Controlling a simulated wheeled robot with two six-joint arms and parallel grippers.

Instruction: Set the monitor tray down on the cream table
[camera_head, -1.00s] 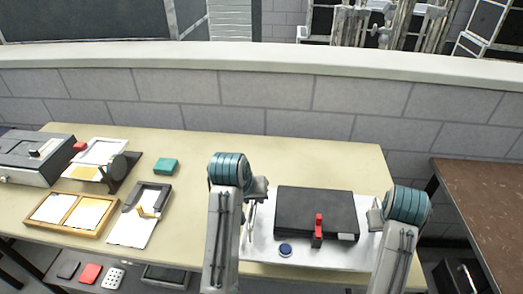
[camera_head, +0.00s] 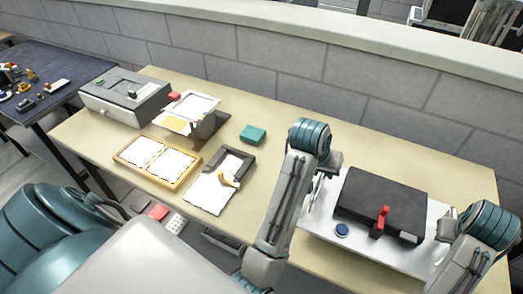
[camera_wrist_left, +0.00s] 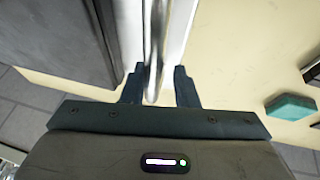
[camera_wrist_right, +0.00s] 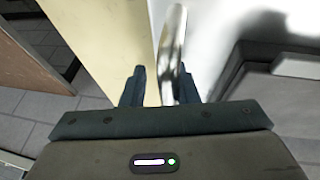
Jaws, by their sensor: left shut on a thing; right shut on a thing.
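The white monitor tray (camera_head: 322,222) is over the right part of the cream table (camera_head: 270,180). It carries a flat black case (camera_head: 375,198), a red upright piece (camera_head: 383,218) and a round blue item (camera_head: 342,230). My left gripper (camera_head: 318,187) is shut on the tray's left handle, a metal bar (camera_wrist_left: 156,45) between the fingers (camera_wrist_left: 158,88). My right gripper (camera_head: 444,238) is shut on the right handle (camera_wrist_right: 173,55), between its fingers (camera_wrist_right: 168,90). I cannot tell whether the tray's underside touches the tabletop.
A teal block (camera_head: 253,134), a dark-framed board (camera_head: 215,190), a wooden double frame (camera_head: 158,162) and a grey machine (camera_head: 125,98) occupy the table's left part. A block wall (camera_head: 290,65) runs behind. A dark table (camera_head: 45,85) stands at far left.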

